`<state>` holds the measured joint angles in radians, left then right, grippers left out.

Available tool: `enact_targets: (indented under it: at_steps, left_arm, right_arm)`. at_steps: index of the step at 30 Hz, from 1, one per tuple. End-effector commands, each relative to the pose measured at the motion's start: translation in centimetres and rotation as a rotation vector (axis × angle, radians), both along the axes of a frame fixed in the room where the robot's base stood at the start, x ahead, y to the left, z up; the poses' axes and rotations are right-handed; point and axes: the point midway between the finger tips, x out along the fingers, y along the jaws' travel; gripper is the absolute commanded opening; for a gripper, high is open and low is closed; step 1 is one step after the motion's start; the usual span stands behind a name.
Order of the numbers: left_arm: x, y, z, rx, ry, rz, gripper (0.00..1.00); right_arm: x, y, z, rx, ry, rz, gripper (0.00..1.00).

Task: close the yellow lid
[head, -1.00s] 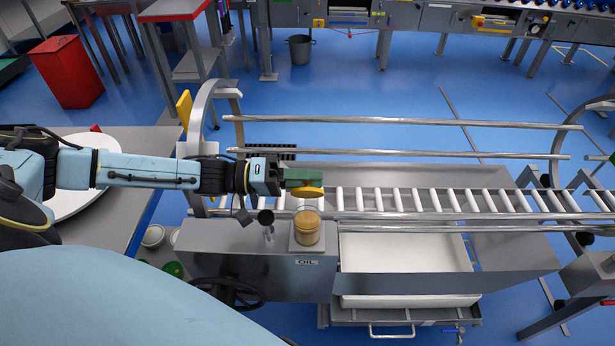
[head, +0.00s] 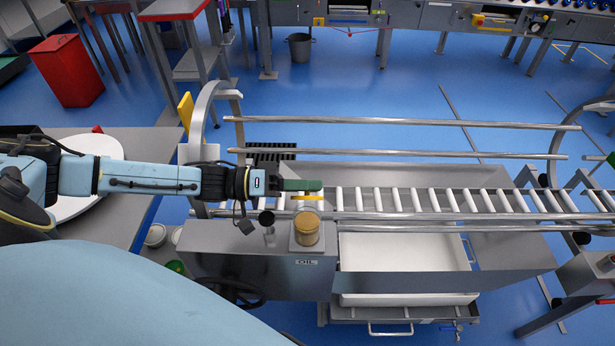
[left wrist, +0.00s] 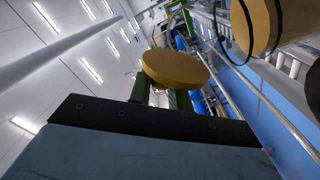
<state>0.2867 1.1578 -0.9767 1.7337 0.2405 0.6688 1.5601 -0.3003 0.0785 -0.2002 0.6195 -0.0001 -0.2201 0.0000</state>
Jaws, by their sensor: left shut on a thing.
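The yellow lid (head: 307,197) is a round disc seen nearly edge-on in the head view, by the fingertips of my left gripper (head: 302,185). The gripper's green fingers are shut on it. In the left wrist view the lid (left wrist: 175,68) shows as a tilted disc in front of the green fingers. The jar (head: 307,230), with yellow-brown contents, stands upright just below the lid in the head view. The lid is apart from its mouth. The jar (left wrist: 262,25) also shows at the upper right of the left wrist view, with a dark wire around it. My right gripper is out of view.
The jar stands on a grey metal cabinet (head: 225,245) marked OIL, beside a small dark-topped post (head: 267,222). A roller conveyor (head: 435,202) with metal rails (head: 400,122) runs behind and to the right. A white tub (head: 405,255) sits below the rollers.

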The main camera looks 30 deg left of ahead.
Motion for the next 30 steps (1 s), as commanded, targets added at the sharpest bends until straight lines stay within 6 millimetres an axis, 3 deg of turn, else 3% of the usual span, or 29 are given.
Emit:
enact_targets:
  at_steps: [12, 30]
  left_arm:
    - [-1.6, -1.0, -0.4, 0.202, -0.331, 0.001, 0.0]
    - [-3.0, -1.8, -2.1, 0.442, -0.722, 0.0, 0.0]
  right_arm:
    - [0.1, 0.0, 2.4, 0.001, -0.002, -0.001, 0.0]
    - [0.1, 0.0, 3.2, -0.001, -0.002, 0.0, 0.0]
